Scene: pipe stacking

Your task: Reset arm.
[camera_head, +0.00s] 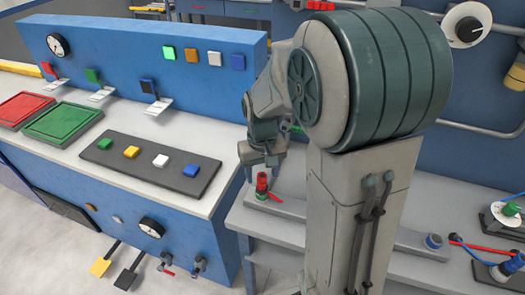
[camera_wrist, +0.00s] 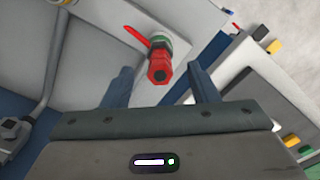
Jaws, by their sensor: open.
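My arm stands in the right half of the head view. My gripper (camera_head: 264,172) hangs over the grey bench behind and right of the blue console, just above a red pipe piece (camera_head: 262,184). In the wrist view my gripper (camera_wrist: 158,84) is open, with its two blue-grey fingers apart. The red pipe piece (camera_wrist: 159,68) lies beyond the fingertips, between them in the picture, with a green ring and a red handle at its base. Nothing is held between the fingers. My arm hides part of the bench in the head view.
The blue console (camera_head: 150,50) has several colored buttons and levers. A dark button panel (camera_head: 150,162) and red and green trays (camera_head: 62,122) lie on its top. At the right, a blue fitting (camera_head: 433,242) and a red rod (camera_head: 485,248) lie on the grey bench.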

